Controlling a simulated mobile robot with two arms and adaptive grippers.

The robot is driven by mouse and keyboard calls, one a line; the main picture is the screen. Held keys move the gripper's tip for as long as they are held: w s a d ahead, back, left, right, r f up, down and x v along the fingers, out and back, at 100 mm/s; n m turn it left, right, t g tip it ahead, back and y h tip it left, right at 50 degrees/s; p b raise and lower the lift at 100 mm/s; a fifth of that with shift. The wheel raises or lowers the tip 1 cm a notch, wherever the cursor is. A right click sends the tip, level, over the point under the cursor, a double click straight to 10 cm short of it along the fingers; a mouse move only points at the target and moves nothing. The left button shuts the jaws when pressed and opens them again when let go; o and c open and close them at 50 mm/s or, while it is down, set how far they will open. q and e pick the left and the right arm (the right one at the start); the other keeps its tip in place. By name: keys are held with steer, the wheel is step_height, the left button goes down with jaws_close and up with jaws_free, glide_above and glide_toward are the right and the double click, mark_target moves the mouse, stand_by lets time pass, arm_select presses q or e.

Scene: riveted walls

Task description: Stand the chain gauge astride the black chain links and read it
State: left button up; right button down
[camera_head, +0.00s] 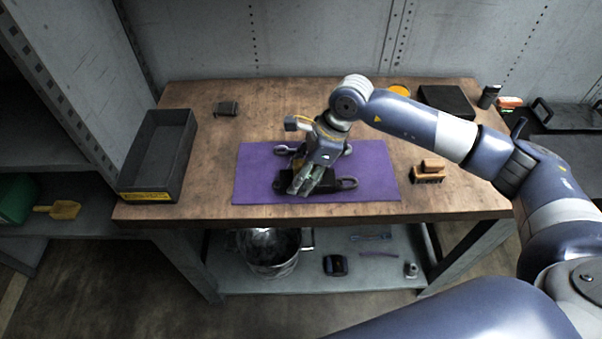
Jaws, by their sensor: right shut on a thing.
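My right gripper (305,183) reaches down over the middle of the purple mat (375,165). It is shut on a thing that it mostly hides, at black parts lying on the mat. I take this thing to be the chain gauge, but its shape is not clear. A dark chain link (348,183) sticks out to the right of the fingers. Another link-like loop (284,150) shows behind and to the left. I cannot tell whether the gauge stands astride the links, and no reading can be seen. My left gripper is not in view.
The mat lies on a wooden bench (210,135). An open dark tray (160,160) stands at the left, a small dark block (227,108) behind the mat. A wooden brush-like thing (429,172) sits right of the mat, a black box (447,101) at the back right. A metal pot (270,255) is below.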

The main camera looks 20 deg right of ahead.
steer(key=shift+f+b, duration=0.15)
steer(key=shift+b, duration=0.25)
steer(key=c, duration=0.9)
jaws_free()
steer(key=shift+c, duration=0.2)
steer(key=shift+o, duration=0.6)
steer(key=shift+f, duration=0.1)
steer(key=v, duration=1.2)
steer(key=shift+s, duration=0.1)
